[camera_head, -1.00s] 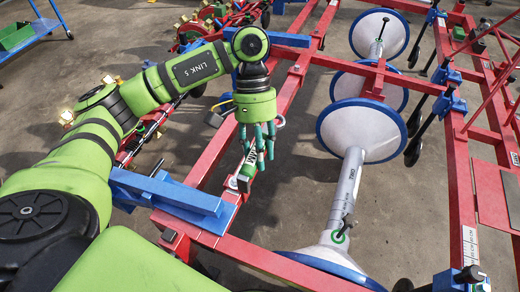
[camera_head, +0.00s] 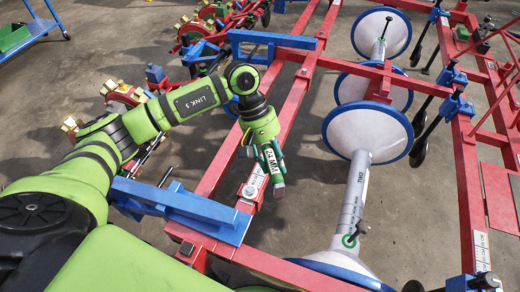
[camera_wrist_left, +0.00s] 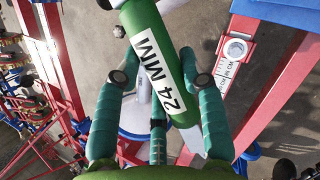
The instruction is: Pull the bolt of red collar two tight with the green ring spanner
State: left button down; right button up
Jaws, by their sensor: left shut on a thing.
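My left gripper (camera_head: 262,158) has its teal fingers closed around a green spanner (camera_head: 272,170) with a white "24 MM" label. In the left wrist view the spanner (camera_wrist_left: 150,55) runs slantwise between the fingers, its grey end at lower right; its upper end is cut off. The gripper is above a red beam with a white scale plate (camera_head: 256,178). My right gripper is not seen.
A blue crossbar (camera_head: 180,208) lies over the red frame left of the gripper. White blue-rimmed cones (camera_head: 365,130) stand to the right. Red and brass machine units (camera_head: 120,95) are at left. Bare floor (camera_head: 300,205) shows between beam and tube.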

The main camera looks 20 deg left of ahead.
pick_arm(q)
jog(key=w+d+f+n+t+p, duration=0.2)
jog(key=f+n, duration=0.3)
jog(key=n, duration=0.1)
jog(key=w+d+f+n+t+p, duration=0.1)
jog(key=d+f+n+t+p, duration=0.1)
jog(key=f+n, duration=0.3)
jog(key=shift+w+d+f+n+t+y, duration=0.4)
jog(key=shift+d+n+t, duration=0.1)
jog(key=shift+t, duration=0.2)
notch_tip(320, 180, down, 4)
jog(key=b, duration=0.4)
jog(key=shift+f, duration=0.15)
